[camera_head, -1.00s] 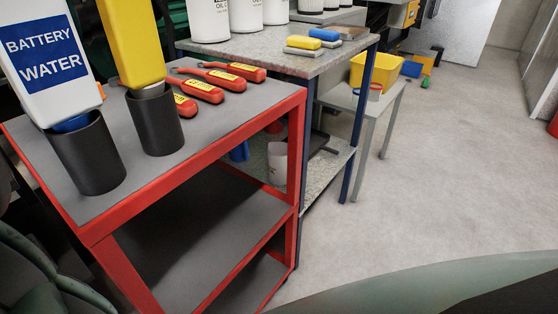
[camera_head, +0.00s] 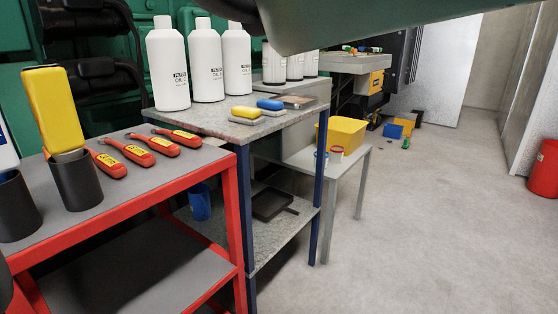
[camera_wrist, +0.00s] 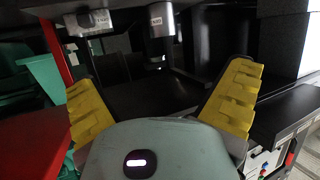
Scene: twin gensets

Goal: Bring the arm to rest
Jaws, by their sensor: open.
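My gripper (camera_wrist: 164,105) shows in the wrist view, with its two yellow-padded fingers spread wide apart. Nothing is between the fingers. Beyond them are dark shelves or panels, dim and hard to make out. The red edge (camera_wrist: 58,60) of some frame stands at the left of that view. In the head view my gripper is not visible. A greenish-grey link of my arm crosses the top of the head view and hides part of the background.
A red cart (camera_head: 150,194) with red-handled tools (camera_head: 125,152) and a yellow bottle (camera_head: 54,105) in a black cup stands left. A bench (camera_head: 222,122) holds white oil bottles (camera_head: 205,60). A yellow bin (camera_head: 341,133) sits on a low table.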

